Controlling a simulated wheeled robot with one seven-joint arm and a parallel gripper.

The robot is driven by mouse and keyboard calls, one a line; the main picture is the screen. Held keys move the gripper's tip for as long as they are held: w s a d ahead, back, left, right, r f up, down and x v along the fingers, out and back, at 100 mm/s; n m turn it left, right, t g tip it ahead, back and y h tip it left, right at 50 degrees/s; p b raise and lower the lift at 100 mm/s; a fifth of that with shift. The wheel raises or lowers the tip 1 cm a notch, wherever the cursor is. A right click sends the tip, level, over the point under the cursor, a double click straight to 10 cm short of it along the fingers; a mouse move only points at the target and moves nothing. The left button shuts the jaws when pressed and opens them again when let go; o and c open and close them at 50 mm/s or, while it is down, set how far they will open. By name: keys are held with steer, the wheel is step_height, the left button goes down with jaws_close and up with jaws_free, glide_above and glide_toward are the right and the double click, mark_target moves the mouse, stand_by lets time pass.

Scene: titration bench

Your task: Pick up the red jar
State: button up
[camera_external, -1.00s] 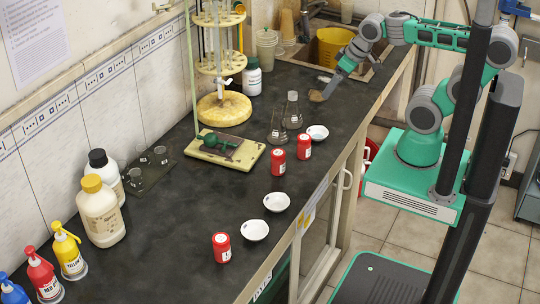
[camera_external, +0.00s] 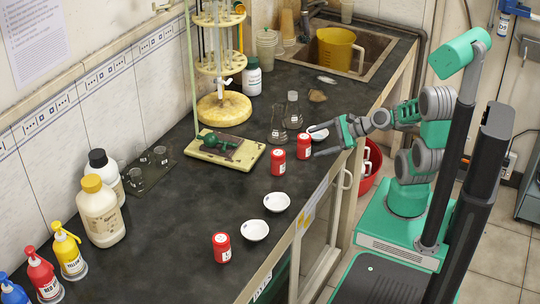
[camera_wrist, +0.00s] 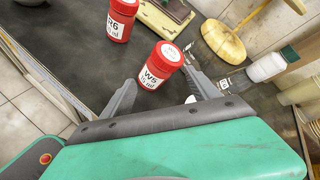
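Three small red jars with white labels stand upright on the dark bench. The nearer right one (camera_external: 304,147) is just left of my gripper (camera_external: 317,142). In the wrist view the jar labelled W5 (camera_wrist: 157,66) stands between and slightly beyond the fingertips of my open gripper (camera_wrist: 160,77), with no grip on it visible. Another red jar (camera_external: 278,162), labelled R6 in the wrist view (camera_wrist: 119,20), stands close by to its left. The third red jar (camera_external: 221,247) is at the front of the bench, away from my gripper.
A white dish (camera_external: 318,134) lies behind my gripper, partly hidden. Two glass flasks (camera_external: 278,127) stand behind the jars. Two more white dishes (camera_external: 277,202) (camera_external: 255,230) lie in front. The burette stand (camera_external: 224,109) is at the back. The bench edge runs close to the right.

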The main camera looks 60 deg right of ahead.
mark_target(310, 137)
steer(key=f+m+t+b, duration=0.2)
steer(key=m, duration=0.1)
steer(key=shift+w+a+f+b, duration=0.15)
steer(key=shift+w+f+b, duration=0.05)
steer(key=shift+b, duration=0.1)
steer(key=m, duration=0.1)
steer(key=m+t+b, duration=0.1)
steer(key=m+b, duration=0.1)
steer(key=shift+a+r+t, duration=0.25)
steer(key=shift+r+t, duration=0.05)
steer(key=r+m+t+b, duration=0.1)
steer(key=m+t+b, duration=0.1)
steer(key=m, duration=0.1)
steer(key=shift+s+r+m, duration=0.2)
steer(key=shift+r+m, duration=0.1)
steer(key=shift+r, duration=0.1)
steer(key=shift+w+r+t+p, duration=0.3)
steer(key=shift+w+r+p, duration=0.05)
steer(key=shift+r+p, duration=0.4)
steer(key=shift+w+a+p, duration=0.2)
steer(key=shift+w+p, duration=0.35)
steer(key=shift+w, duration=0.1)
steer(key=shift+w+a+f, duration=0.15)
steer(key=shift+w+f, duration=0.15)
steer(key=shift+w, duration=0.1)
steer(key=x, duration=0.5)
steer(key=shift+s+a+r, duration=0.1)
steer(key=shift+a, duration=0.1)
steer(key=shift+c, duration=0.6)
